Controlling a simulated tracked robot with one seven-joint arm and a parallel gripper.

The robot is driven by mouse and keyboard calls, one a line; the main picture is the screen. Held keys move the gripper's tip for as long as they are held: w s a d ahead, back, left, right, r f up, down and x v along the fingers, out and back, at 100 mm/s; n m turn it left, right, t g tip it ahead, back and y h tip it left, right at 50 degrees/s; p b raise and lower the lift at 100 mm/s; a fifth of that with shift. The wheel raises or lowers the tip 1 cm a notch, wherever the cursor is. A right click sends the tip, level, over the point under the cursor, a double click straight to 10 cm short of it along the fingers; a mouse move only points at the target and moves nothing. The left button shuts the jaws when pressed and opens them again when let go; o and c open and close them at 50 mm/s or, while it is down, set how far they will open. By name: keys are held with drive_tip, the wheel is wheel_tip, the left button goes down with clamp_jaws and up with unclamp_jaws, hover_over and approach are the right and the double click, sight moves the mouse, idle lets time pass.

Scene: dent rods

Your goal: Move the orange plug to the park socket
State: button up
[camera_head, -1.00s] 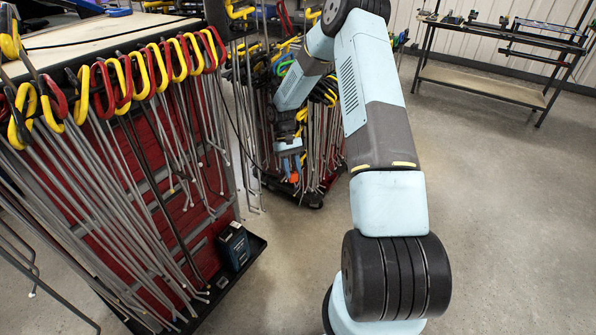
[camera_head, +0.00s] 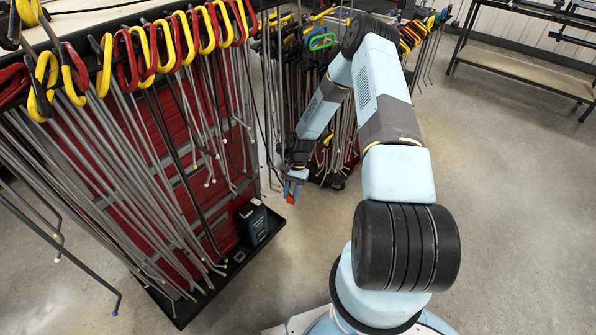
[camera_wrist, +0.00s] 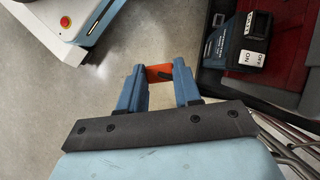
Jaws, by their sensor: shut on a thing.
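The orange plug (camera_wrist: 158,73) is held between the two blue fingers of my gripper (camera_wrist: 159,84) in the wrist view. The orange also shows small at the end of my gripper (camera_head: 294,186) in the head view. My gripper is in mid-air, apart from the tool cart, to the right of its lower tray. I cannot make out a park socket for certain. A blue-black box (camera_head: 254,222) with white labels stands on the tray; it also shows in the wrist view (camera_wrist: 238,45), right of the plug and apart from it.
The red tool cart (camera_head: 228,235) stands at left, hung with rods with red and yellow handles (camera_head: 140,55). A second rod rack (camera_head: 275,75) stands behind my gripper. A bench (camera_head: 520,70) is at back right. Grey floor (camera_head: 510,200) is open at right.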

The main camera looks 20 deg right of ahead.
drive_tip(key=s+a+f+m+t+y, duration=0.1)
drive_tip(key=s+a+f+m+t, duration=0.15)
drive_tip(key=a+f+m, duration=0.4)
drive_tip(key=s+a+f+m+t+y, duration=0.1)
drive_tip(key=s+a+f, duration=0.25)
drive_tip(key=f, duration=0.65)
drive_tip(key=shift+w+a+f+m+t+h, duration=0.4)
drive_tip(key=shift+w+a+f+m+t, duration=0.7)
drive_tip(key=shift+a+f+m, duration=1.55)
drive_tip(key=shift+w+a+f+m+t+h, duration=0.4)
drive_tip(key=shift+w+a+f+m+t, duration=0.65)
drive_tip(key=shift+a+f+m, duration=1.55)
drive_tip(key=shift+w+a+f+m+t+h, duration=0.4)
drive_tip(key=shift+w+a+f+m+t, duration=1.05)
drive_tip(key=shift+a+f, duration=1.95)
drive_tip(key=shift+s+d+f+m+g, duration=0.15)
drive_tip(key=shift+d+f+g, duration=0.15)
drive_tip(key=shift+f, duration=0.2)
drive_tip(key=shift+s+d+f+m+g, duration=0.1)
drive_tip(key=shift+d+f+g, duration=0.15)
drive_tip(key=shift+f, duration=0.25)
drive_tip(key=o, duration=1.6)
drive_tip(key=shift+r, duration=0.15)
drive_tip(key=shift+v, duration=3.35)
